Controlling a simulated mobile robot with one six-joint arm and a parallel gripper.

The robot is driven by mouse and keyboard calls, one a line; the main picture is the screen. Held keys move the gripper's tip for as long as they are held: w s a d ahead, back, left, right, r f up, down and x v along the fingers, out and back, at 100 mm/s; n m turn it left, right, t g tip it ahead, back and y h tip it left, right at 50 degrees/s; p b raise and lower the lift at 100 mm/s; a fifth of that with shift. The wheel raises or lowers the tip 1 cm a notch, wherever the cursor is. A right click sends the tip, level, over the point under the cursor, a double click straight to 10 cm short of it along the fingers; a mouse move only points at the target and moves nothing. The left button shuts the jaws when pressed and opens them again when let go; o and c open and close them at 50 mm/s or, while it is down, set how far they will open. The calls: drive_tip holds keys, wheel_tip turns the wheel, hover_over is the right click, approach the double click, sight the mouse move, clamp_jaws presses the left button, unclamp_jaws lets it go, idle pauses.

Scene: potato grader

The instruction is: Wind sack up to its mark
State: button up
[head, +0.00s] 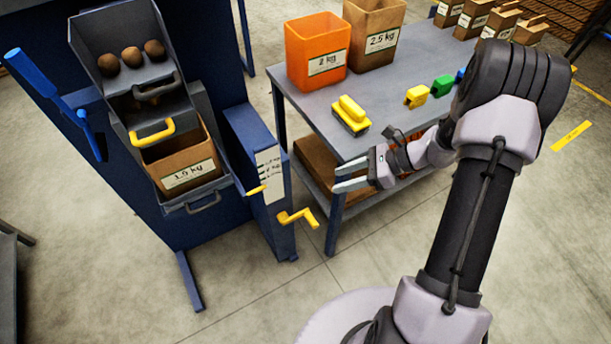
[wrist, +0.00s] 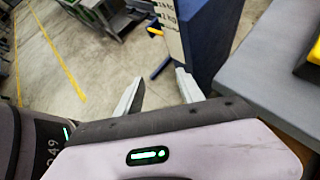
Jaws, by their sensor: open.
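A brown paper sack (head: 182,160) labelled about "1.5 kg" sits in the lower bay of the blue grader at left. To its right is a blue post with a white marked scale (head: 270,172) and a yellow pointer (head: 256,190) near its lower end. A yellow crank (head: 298,217) sticks out low on the post. My gripper (head: 337,178) is open and empty, right of the post and above and right of the crank. In the wrist view its fingers (wrist: 159,78) are apart, with the scale (wrist: 168,22) beyond them. The scale's writing is too small to read surely.
A grey table (head: 385,118) stands close behind my gripper. It bears an orange bin (head: 318,50), a brown box (head: 375,32), a yellow block (head: 350,115) and smaller coloured pieces. Potatoes (head: 131,57) lie in the grader's top tray. Floor in front is clear.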

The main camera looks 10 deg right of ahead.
drive_tip(key=s+d+f+m+t+y+p, duration=0.15)
drive_tip(key=f+m, duration=0.25)
drive_tip(key=f, duration=0.4)
drive_tip(key=d+f+m+t+b, duration=0.1)
drive_tip(key=d+f+m+t, duration=0.2)
drive_tip(key=f+m, duration=0.3)
drive_tip(key=m+t+h+p, duration=0.1)
drive_tip(key=m+t+h, duration=0.2)
drive_tip(key=m+t, duration=0.3)
approach(312, 221)
drive_tip(key=shift+m+g, duration=0.6)
drive_tip(key=shift+g, duration=0.05)
drive_tip(key=b+x, duration=0.1)
drive_tip(key=x, duration=0.2)
drive_tip(key=b+x, duration=0.2)
drive_tip(key=x, duration=0.2)
drive_tip(key=d+b+x, duration=0.1)
drive_tip(key=b+x, duration=0.1)
drive_tip(key=x, duration=0.1)
drive_tip(key=shift+w+a+f, duration=0.15)
drive_tip(key=shift+w+a, duration=0.05)
drive_tip(key=shift+w, duration=0.35)
clamp_jaws()
